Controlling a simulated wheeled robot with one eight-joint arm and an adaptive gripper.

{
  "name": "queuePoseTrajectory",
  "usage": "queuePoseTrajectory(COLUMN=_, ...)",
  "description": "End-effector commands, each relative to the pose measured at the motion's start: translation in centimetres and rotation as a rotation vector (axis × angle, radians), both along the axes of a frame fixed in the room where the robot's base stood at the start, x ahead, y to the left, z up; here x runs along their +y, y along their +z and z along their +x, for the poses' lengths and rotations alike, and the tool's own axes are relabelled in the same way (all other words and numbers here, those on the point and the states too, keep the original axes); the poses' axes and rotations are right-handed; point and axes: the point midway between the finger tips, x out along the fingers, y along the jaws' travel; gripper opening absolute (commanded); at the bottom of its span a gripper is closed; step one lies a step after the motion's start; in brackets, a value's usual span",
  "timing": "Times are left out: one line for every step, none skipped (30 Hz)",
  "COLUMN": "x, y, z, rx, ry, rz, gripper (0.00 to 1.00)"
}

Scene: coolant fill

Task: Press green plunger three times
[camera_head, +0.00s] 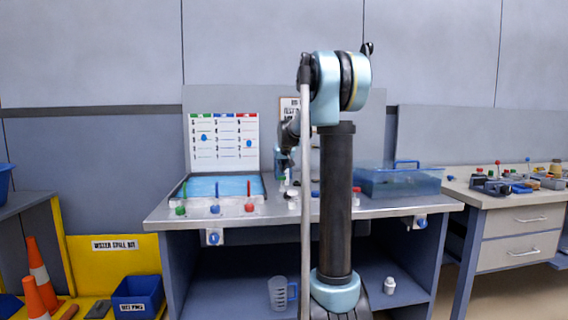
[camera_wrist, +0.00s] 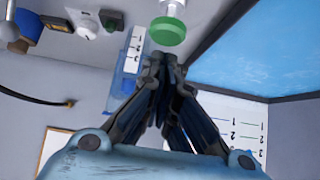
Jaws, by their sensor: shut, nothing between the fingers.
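The green plunger (camera_wrist: 168,31) shows in the wrist view as a round green cap on a pale stem, just beyond my fingertips. In the head view my gripper (camera_head: 286,178) is partly hidden behind my arm and the pole.
Blue (camera_head: 215,209) and red (camera_head: 250,208) knobs stand beside the green one. A chart (camera_head: 224,142) with coloured columns stands behind the tank. A clear blue bin (camera_head: 398,182) sits at the bench's right. Small switches (camera_wrist: 86,24) show in the wrist view.

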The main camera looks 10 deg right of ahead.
Motion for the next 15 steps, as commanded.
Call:
queuePoseTrajectory(x=0.0, y=-0.5, z=0.0, rx=0.000, ry=0.000, rz=0.000, gripper=0.00)
queuePoseTrajectory(x=0.0, y=-0.8, z=0.0, rx=0.000, ry=0.000, rz=0.000, gripper=0.00)
queuePoseTrajectory(x=0.0, y=-1.0, z=0.0, rx=0.000, ry=0.000, rz=0.000, gripper=0.00)
queuePoseTrajectory(x=0.0, y=-1.2, z=0.0, rx=0.000, ry=0.000, rz=0.000, gripper=0.00)
queuePoseTrajectory(x=0.0, y=-1.3, z=0.0, rx=0.000, ry=0.000, rz=0.000, gripper=0.00)
queuePoseTrajectory(x=0.0, y=-1.4, z=0.0, rx=0.000, ry=0.000, rz=0.000, gripper=0.00)
queuePoseTrajectory(x=0.0, y=-1.5, z=0.0, rx=0.000, ry=0.000, rz=0.000, gripper=0.00)
queuePoseTrajectory(x=0.0, y=-1.6, z=0.0, rx=0.000, ry=0.000, rz=0.000, gripper=0.00)
queuePoseTrajectory(x=-0.1, y=-1.6, z=0.0, rx=0.000, ry=-0.001, rz=-0.001, gripper=0.00)
queuePoseTrajectory(x=-0.1, y=-1.6, z=0.0, rx=0.000, ry=-0.001, rz=-0.001, gripper=0.00)
queuePoseTrajectory(x=-0.1, y=-1.6, z=0.0, rx=0.000, ry=-0.001, rz=-0.001, gripper=0.00)
queuePoseTrajectory(x=-0.1, y=-1.6, z=0.0, rx=0.000, ry=-0.001, rz=0.000, gripper=0.00)
queuePoseTrajectory(x=-0.1, y=-1.6, z=0.0, rx=0.000, ry=-0.001, rz=0.000, gripper=0.00)
queuePoseTrajectory(x=-0.1, y=-1.6, z=0.0, rx=0.000, ry=-0.001, rz=0.000, gripper=0.00)
queuePoseTrajectory(x=-0.1, y=-1.6, z=0.0, rx=0.000, ry=-0.001, rz=0.000, gripper=0.00)
